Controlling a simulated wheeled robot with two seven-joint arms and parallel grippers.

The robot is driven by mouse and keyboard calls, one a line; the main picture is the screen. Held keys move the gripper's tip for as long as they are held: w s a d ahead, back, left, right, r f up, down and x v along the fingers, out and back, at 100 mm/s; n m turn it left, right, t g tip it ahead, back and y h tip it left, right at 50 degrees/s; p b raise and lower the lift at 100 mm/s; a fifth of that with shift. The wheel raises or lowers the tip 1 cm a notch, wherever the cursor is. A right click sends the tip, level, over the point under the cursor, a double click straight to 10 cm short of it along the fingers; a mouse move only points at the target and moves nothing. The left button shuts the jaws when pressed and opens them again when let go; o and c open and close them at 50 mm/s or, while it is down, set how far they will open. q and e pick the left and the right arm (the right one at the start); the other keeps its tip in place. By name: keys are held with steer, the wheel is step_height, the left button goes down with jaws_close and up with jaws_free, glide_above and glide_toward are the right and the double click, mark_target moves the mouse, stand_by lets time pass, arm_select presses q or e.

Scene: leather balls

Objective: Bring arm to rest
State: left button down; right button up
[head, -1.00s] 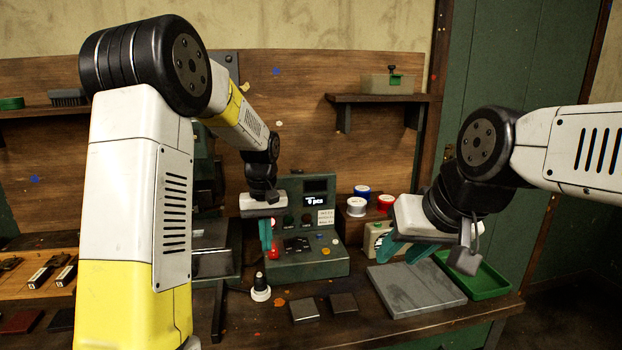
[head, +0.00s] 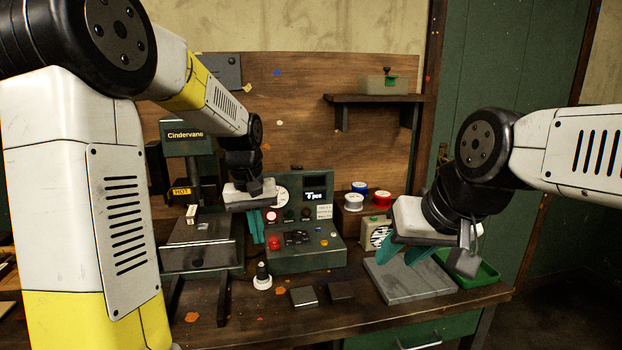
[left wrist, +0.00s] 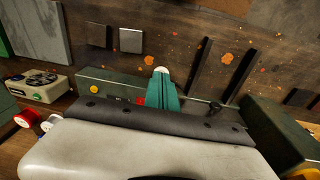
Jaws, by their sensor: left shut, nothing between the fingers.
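My left gripper (head: 256,228) has teal fingers pressed together with nothing between them. It hangs in front of the green console (head: 305,258), near its left part, above the bench. In the left wrist view its shut fingers (left wrist: 162,92) point toward the console and bench top. My right gripper (head: 402,252) is open and empty, its two teal fingers apart above the grey slab (head: 415,282). The upper links of my left arm fill the left side of the head view.
A heat press (head: 190,140) marked HOT stands left of the console. A green tray (head: 485,272) and thread spools (head: 354,202) are at right.

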arm_select(q)
steer(key=s+a+r+m+t, duration=0.1)
steer(key=s+r, duration=0.3)
steer(key=s, duration=0.6)
steer(key=s+r+m+t+h, duration=0.1)
steer(key=s+r+t, duration=0.3)
steer(key=s, duration=0.6)
steer(key=shift+a, duration=0.35)
